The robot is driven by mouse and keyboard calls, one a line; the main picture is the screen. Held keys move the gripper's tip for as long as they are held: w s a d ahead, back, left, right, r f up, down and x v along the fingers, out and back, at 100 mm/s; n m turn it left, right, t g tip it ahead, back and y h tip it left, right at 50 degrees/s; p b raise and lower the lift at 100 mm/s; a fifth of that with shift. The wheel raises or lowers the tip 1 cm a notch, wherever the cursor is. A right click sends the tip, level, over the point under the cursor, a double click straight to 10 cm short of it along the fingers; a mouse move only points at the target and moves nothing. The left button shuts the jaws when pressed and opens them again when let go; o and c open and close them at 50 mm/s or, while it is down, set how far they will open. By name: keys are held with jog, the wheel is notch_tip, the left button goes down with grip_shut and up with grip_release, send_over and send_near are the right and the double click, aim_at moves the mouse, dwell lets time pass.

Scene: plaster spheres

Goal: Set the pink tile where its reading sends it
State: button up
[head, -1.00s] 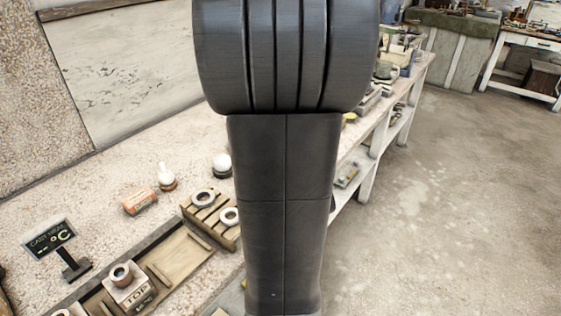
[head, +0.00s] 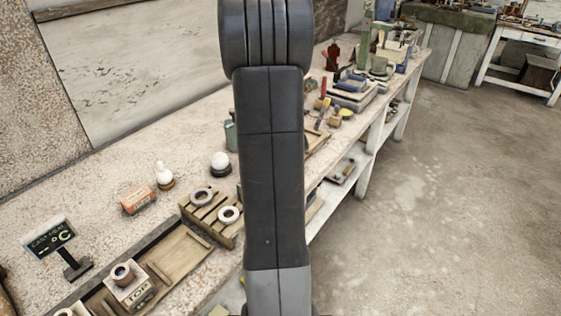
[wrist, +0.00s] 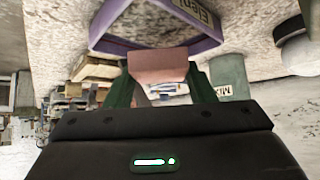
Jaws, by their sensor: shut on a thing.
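In the wrist view my gripper (wrist: 158,72) has its two green fingers shut on the pink tile (wrist: 158,63), which sits crosswise between the tips. A purple-rimmed tray (wrist: 150,48) with a partly cut-off name label shows just past the tile. In the head view my arm runs up the middle, and the gripper and tile do not show. A small sign (head: 49,237) on the bench shows dashes and °C, with no number I can read.
On the bench are a slatted rack (head: 212,216) with two rings, a wooden tray (head: 180,255), a block marked TOP (head: 130,290), an orange box (head: 138,200) and white spheres on stands (head: 221,162). A container marked MIX (wrist: 228,78) stands right of the fingers.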

jog(key=shift+f+b, duration=0.5)
jog(key=shift+f, duration=1.25)
jog(key=shift+f, duration=0.2)
jog(key=o, duration=1.1)
jog(key=shift+s+r, duration=0.25)
jog(key=shift+r, duration=0.25)
jog(key=shift+p+v, duration=1.9)
jog(key=shift+v, duration=3.75)
jog(key=shift+s+f, duration=0.1)
jog(key=shift+f, duration=0.05)
